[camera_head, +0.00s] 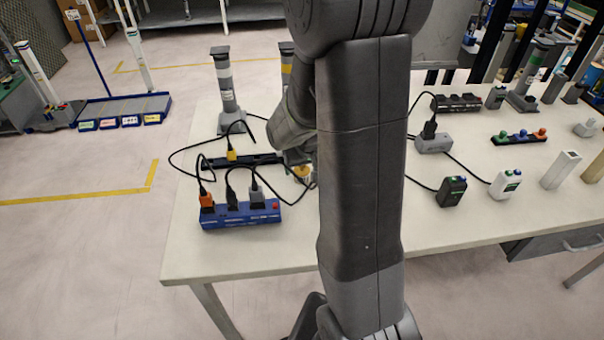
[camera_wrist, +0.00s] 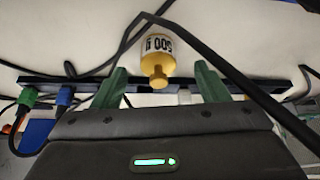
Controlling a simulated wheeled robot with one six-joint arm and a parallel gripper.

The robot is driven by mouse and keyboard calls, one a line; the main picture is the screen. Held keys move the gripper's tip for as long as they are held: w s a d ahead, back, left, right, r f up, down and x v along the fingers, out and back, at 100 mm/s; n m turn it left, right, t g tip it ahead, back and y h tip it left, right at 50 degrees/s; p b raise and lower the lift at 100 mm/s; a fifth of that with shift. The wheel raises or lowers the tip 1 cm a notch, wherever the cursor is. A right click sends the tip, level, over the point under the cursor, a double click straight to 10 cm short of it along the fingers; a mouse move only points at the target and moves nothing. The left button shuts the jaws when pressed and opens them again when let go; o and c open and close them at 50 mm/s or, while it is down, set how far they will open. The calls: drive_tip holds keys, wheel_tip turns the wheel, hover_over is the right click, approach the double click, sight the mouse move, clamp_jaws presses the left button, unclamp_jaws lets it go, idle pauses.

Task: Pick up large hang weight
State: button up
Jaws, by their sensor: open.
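A yellow hang weight (camera_wrist: 157,44) with a white label reading 500 g lies ahead of my gripper in the wrist view, its narrow knob end toward me. My gripper (camera_wrist: 161,68) is open, with one green finger on each side of the knob and a gap to both. In the head view a small yellow part of the weight (camera_head: 302,171) shows beside my gripper (camera_head: 296,156), mostly hidden by my arm. No other hang weight can be made out.
A black power strip (camera_head: 215,162) and a blue one (camera_head: 240,217) with several plugs lie near the gripper. Black cables loop around them, and one (camera_wrist: 215,62) crosses the wrist view. Grey-banded posts (camera_head: 226,88) stand behind. The table's front left corner (camera_head: 185,262) is clear.

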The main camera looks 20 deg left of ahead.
sight(303, 168)
drive_tip(key=shift+w+x, duration=0.15)
drive_tip(key=shift+x, duration=1.15)
drive_tip(key=shift+w+x, duration=0.15)
drive_tip(key=shift+x, duration=1.15)
drive_tip(key=shift+r, duration=0.15)
drive_tip(key=shift+c, duration=0.2)
drive_tip(key=c, duration=1.4)
